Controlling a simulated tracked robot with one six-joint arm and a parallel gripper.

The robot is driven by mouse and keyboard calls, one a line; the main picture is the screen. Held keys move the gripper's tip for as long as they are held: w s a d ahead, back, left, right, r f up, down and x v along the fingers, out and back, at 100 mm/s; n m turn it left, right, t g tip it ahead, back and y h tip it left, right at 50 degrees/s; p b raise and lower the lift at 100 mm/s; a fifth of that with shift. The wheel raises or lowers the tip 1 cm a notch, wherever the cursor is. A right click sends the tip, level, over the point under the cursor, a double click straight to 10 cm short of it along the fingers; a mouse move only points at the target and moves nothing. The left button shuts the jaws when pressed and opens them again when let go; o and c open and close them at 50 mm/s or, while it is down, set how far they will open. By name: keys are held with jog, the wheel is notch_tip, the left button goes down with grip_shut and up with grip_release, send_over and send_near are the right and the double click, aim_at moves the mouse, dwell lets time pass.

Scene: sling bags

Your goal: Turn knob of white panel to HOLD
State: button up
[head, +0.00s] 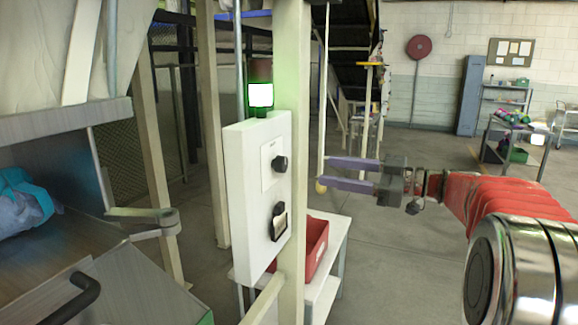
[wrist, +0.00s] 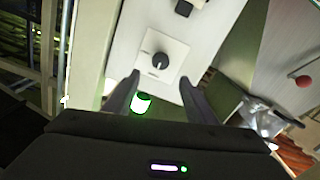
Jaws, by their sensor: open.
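The white panel (head: 250,215) is fixed upright to a cream post, its face turned to the right. A round black knob (head: 280,163) sits on a pale label plate on its upper part. In the wrist view the panel appears upside down, and the knob (wrist: 161,61) shows a light pointer line; the small print on its plate is unreadable. My gripper (head: 322,173) has purple fingers, held apart and empty, to the right of the panel at about knob height. In the wrist view the knob lies between and beyond the fingertips (wrist: 159,77), with no visible contact.
A second black control (head: 279,222) sits lower on the panel. A green-lit lamp (head: 261,95) stands on its top. The cream post (head: 293,60) rises beside it. A red bin (head: 315,245) on a white table is behind. Floor to the right is open.

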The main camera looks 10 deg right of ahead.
aim_at(285, 164)
jog(key=x, duration=1.1)
jog(key=shift+w+a, duration=0.1)
jog(key=shift+a, duration=0.1)
jog(key=shift+c, duration=0.3)
